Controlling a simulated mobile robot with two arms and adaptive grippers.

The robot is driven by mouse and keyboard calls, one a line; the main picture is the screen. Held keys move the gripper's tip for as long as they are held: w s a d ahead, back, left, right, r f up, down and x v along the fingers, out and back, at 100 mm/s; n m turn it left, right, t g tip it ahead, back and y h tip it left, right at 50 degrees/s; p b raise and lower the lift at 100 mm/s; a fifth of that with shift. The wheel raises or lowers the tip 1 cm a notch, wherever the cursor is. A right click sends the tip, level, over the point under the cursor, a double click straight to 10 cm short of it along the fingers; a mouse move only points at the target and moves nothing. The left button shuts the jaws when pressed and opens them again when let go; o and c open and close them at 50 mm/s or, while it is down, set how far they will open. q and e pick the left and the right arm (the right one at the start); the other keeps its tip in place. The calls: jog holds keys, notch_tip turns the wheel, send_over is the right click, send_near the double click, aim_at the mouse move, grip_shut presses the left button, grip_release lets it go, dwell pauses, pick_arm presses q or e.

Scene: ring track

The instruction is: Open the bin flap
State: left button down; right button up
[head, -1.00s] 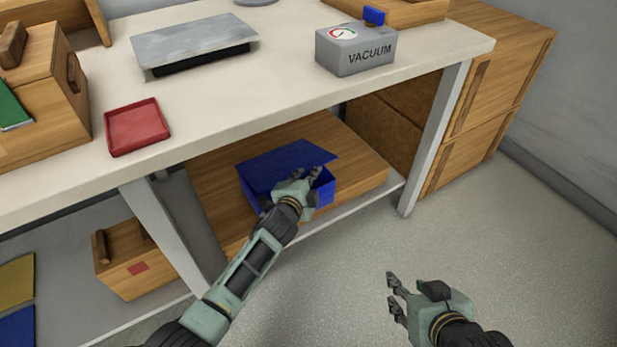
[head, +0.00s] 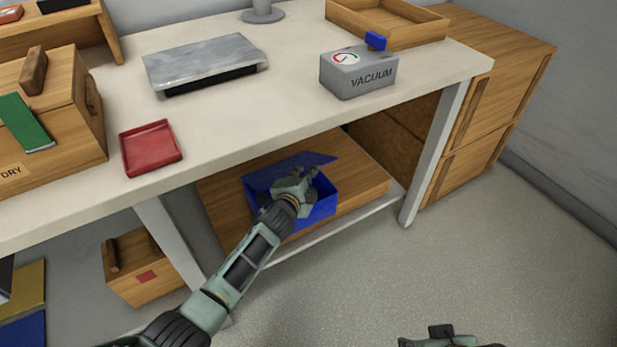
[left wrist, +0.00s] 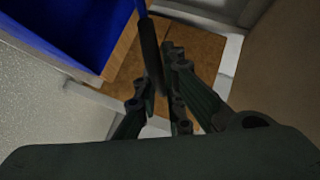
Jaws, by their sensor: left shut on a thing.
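The blue bin (head: 322,207) stands on the wooden shelf under the worktable. Its blue flap (head: 272,177) is up at a slant, with a dark gap below its right part. My left gripper (head: 310,174) is at the flap's right side, above the bin, and hides part of both. The bin's blue inside (left wrist: 70,30) shows at the upper left there. My right gripper is cut off at the bottom of the head view; its fingers are not clear.
The worktable (head: 240,140) overhangs the bin shelf (head: 365,180), with a leg (head: 430,150) to the right. A vacuum box (head: 358,77), red tray (head: 151,148) and grey plate (head: 205,62) sit on top. The floor (head: 480,250) in front is free.

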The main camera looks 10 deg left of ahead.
pick_arm(q)
jog(key=shift+w+a+r+p, duration=0.35)
jog(key=shift+a+r+p, duration=0.05)
jog(key=shift+r+p, duration=0.1)
pick_arm(e)
jog(key=shift+x, duration=2.15)
jog(key=shift+s+f, duration=0.1)
jog(key=shift+s, duration=0.05)
pick_arm(q)
jog(key=c, duration=1.8)
grip_release()
jog(key=shift+c, duration=0.2)
pick_arm(e)
jog(key=shift+a, duration=0.1)
pick_arm(q)
jog(key=v, duration=1.2)
